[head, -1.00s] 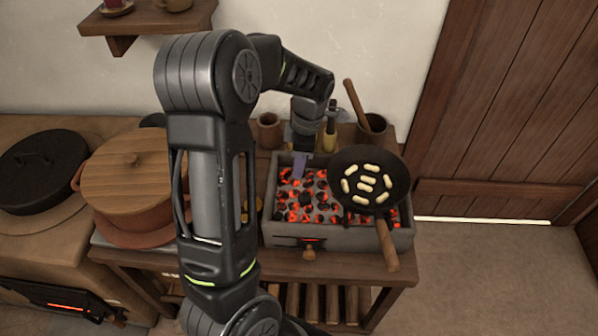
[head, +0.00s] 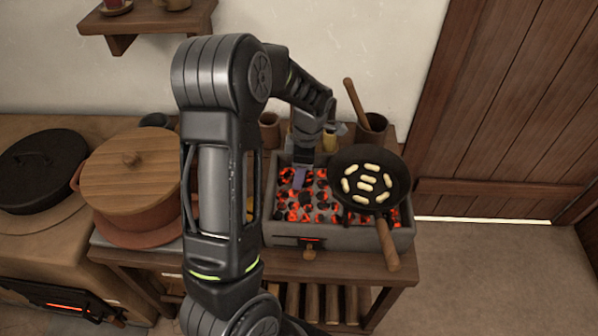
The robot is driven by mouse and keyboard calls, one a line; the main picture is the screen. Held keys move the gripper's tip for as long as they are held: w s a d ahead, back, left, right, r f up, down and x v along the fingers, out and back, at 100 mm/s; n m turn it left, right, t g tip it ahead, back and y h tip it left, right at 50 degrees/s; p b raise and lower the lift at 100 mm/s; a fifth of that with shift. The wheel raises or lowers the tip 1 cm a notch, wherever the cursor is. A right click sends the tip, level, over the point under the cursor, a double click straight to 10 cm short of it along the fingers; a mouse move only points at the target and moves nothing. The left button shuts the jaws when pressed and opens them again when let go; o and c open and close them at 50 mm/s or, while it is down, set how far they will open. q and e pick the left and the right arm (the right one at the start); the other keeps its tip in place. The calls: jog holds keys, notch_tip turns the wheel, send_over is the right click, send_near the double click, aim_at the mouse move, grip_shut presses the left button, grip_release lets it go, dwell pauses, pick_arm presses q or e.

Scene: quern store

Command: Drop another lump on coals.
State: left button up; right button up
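The coals (head: 309,208) glow orange among black lumps in a grey stone brazier (head: 283,234) on a wooden table. My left gripper (head: 299,184) points down into the left back part of the brazier, low over the coals. A bluish-purple fingertip shows; the other finger is hidden behind it, so I cannot tell whether the gripper is open or whether it holds a lump. My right gripper is not in view.
A black pan (head: 347,163) with several pale finger-shaped pieces rests over the brazier's right side, its wooden handle (head: 388,246) toward the front. A lidded clay pot (head: 128,190) stands left. Cups (head: 372,130) stand behind the brazier.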

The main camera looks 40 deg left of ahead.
pick_arm(q)
jog(key=shift+o, duration=0.6)
jog(key=shift+r, duration=0.25)
notch_tip(320, 180, up, 12)
jog(key=d, duration=0.1)
jog(key=shift+w, duration=0.45)
jog(key=shift+p, duration=0.3)
